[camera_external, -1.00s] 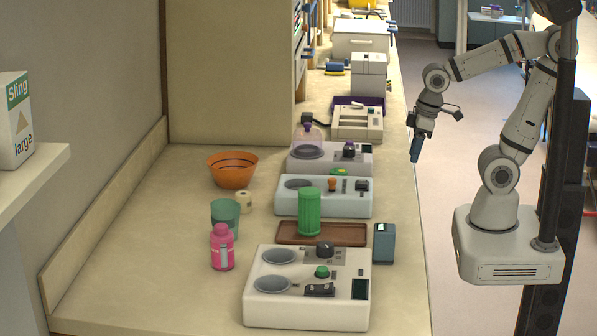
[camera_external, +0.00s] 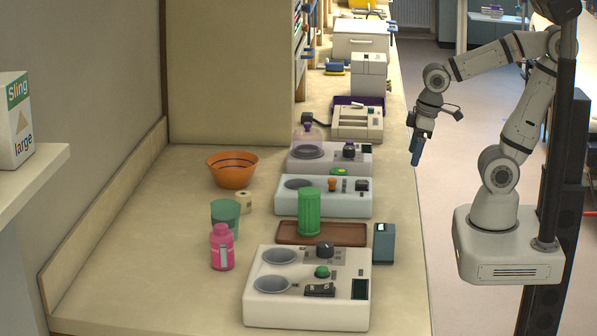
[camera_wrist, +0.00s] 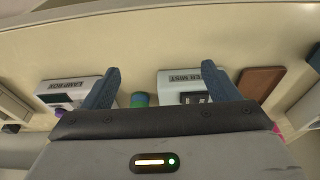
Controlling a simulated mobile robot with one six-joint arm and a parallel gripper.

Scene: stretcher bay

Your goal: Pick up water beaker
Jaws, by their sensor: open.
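No beaker is labelled, so I cannot tell for sure which vessel is the water beaker. A teal see-through cup (camera_external: 225,214) stands upright on the counter behind a pink bottle (camera_external: 222,248). A green ribbed beaker (camera_external: 309,212) stands at the brown tray (camera_external: 346,234). My gripper (camera_external: 416,152) points down beyond the counter's right edge, apart from both vessels. In the wrist view my gripper (camera_wrist: 160,69) has its two blue fingers spread with nothing between the tips. A green and blue object (camera_wrist: 139,99) shows partly behind the gripper body there.
White devices (camera_external: 306,288) and (camera_external: 323,197) stand along the counter's right side. A dark blue-grey box (camera_external: 384,244) stands by the tray. An orange bowl (camera_external: 232,170) and a small tape roll (camera_external: 244,202) are at left. The counter's left front is clear.

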